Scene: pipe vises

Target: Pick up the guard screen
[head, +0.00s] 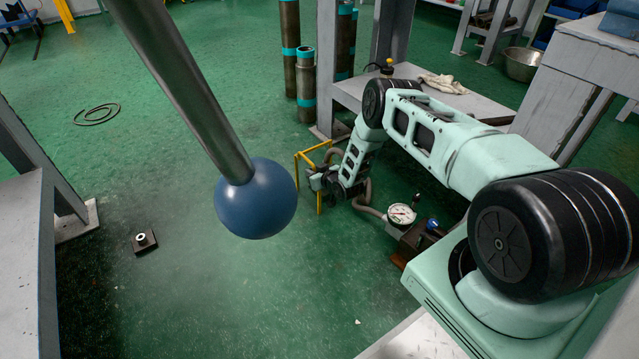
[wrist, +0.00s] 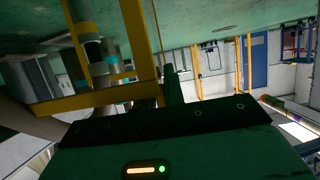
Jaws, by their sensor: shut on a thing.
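The guard screen (head: 306,158) is a thin yellow frame in the middle of the head view. My gripper (head: 320,180) is shut on it and holds it beside the grey bench leg. My wrist covers part of the frame there. In the wrist view, yellow bars of the guard screen (wrist: 85,102) cross the left half, close to the dark body of my gripper. The fingertips are mostly hidden, so the exact grip point cannot be made out.
Dark pipes with teal bands (head: 305,85) stand behind the guard screen by a grey bench (head: 424,78). A pressure gauge (head: 401,214) is close to my forearm. A blue ball on a steel pole (head: 255,198) hangs in the foreground.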

